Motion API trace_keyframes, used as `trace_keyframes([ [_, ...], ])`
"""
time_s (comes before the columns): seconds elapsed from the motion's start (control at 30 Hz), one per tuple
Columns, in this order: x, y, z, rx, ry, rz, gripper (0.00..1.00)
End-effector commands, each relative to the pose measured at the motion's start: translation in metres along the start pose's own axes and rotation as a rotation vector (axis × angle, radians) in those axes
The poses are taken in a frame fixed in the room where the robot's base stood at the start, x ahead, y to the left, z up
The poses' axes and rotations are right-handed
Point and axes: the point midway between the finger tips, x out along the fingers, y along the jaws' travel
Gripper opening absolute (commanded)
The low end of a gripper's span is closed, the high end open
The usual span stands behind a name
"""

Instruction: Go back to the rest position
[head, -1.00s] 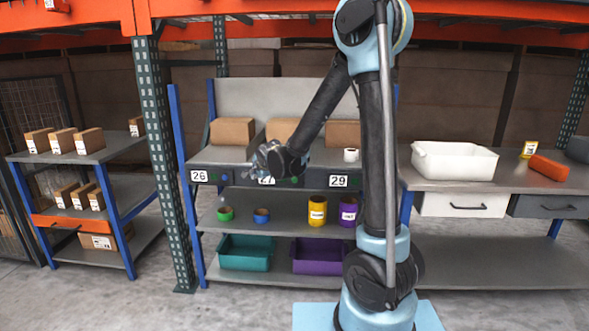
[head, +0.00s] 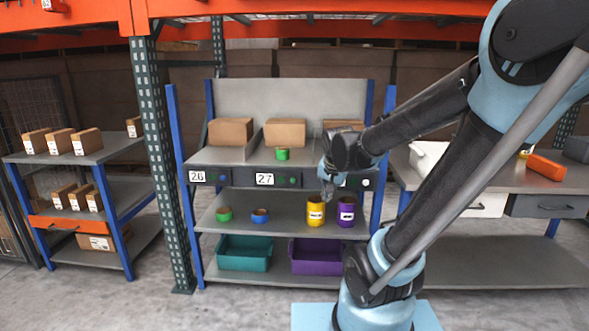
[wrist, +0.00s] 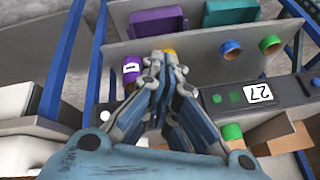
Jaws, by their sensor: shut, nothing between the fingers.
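My gripper (head: 327,190) is shut and empty in front of the middle rack, at the right end of its label strip, hiding the 29 label. In the wrist view my gripper (wrist: 163,62) has its fingers together, with a bit of the yellow can (wrist: 170,52) showing past the tips. The yellow can (head: 316,208) and purple can (head: 346,211) stand on the middle shelf, below the gripper. No contact with them shows. My arm leans in from the right of the head view.
A green roll (head: 282,154) sits on the upper shelf near the 27 label (head: 264,179). A green roll (head: 224,214) and blue roll (head: 260,215) lie on the middle shelf. Teal (head: 244,253) and purple (head: 317,256) bins sit below. A white bin (head: 426,157) is partly behind my arm.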

Motion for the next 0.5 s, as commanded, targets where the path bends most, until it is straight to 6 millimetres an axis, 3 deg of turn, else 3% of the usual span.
trace_keyframes([
  [0.2, -0.017, 0.058, 0.038, -0.134, -0.077, 0.059, 0.0],
  [0.5, -0.034, 0.12, 0.101, -0.323, -0.203, 0.095, 0.0],
])
